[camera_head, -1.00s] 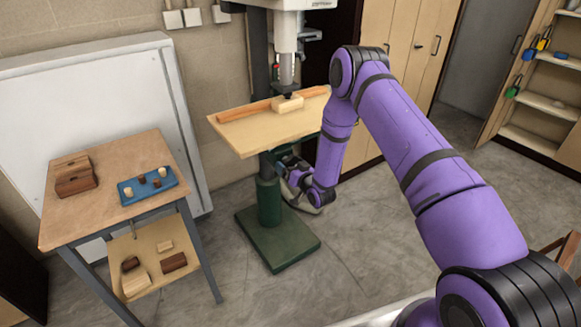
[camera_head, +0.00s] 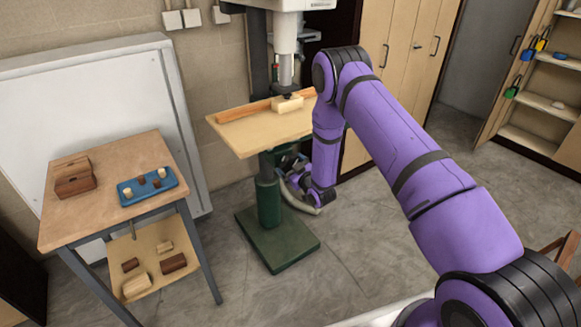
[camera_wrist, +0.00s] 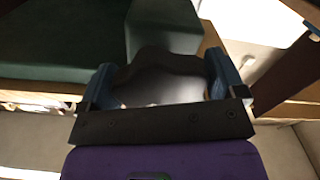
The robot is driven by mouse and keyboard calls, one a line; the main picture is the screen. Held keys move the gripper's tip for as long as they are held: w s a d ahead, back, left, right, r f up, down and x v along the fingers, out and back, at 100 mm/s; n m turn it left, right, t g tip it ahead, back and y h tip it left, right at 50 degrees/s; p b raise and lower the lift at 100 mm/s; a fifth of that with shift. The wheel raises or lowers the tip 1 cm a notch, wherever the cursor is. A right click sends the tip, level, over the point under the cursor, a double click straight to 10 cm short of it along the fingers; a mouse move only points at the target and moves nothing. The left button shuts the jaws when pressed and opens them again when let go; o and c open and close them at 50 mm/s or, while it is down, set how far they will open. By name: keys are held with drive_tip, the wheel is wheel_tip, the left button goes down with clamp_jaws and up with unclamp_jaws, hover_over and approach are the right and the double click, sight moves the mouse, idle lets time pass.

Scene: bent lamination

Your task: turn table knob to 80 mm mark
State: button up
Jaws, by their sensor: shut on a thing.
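The drill press table (camera_head: 240,135) is a pale wooden board on the green column (camera_head: 268,200). My gripper (camera_head: 290,167) is low beside the column, just under the table, partly hidden by the table and my arm. In the wrist view, the blue fingers of my gripper (camera_wrist: 162,76) are shut on a dark, lobed knob (camera_wrist: 165,62), one finger on each side. The knob cannot be made out clearly in the head view. No scale or 80 mm mark is readable in either view.
An orange wooden fence (camera_head: 245,109) and a pale block (camera_head: 287,104) lie on the press table below the chuck (camera_head: 286,72). A wooden side table (camera_head: 100,215) with a blue tray (camera_head: 130,198) stands left. The floor between is clear.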

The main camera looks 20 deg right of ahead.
drive_tip(key=n, duration=0.3)
drive_tip(key=shift+s+f+n, duration=0.1)
drive_tip(key=shift+f+n, duration=0.15)
drive_tip(key=shift+n, duration=0.05)
drive_tip(key=shift+s+n, duration=0.1)
drive_tip(key=shift+n, duration=1.5)
drive_tip(key=shift+o, duration=0.6)
drive_tip(key=shift+a+f, duration=0.1)
drive_tip(key=shift+o, duration=0.2)
drive_tip(key=shift+n, duration=0.4)
idle(0.5)
drive_tip(key=o, duration=0.5)
drive_tip(key=shift+d+r+v, duration=0.1)
drive_tip(key=shift+v, duration=1.7)
drive_tip(key=shift+d+r+v, duration=0.1)
drive_tip(key=shift+r+v, duration=0.05)
drive_tip(key=shift+v, duration=1.6)
drive_tip(key=shift+d+r+v, duration=0.1)
drive_tip(key=shift+v, duration=1.7)
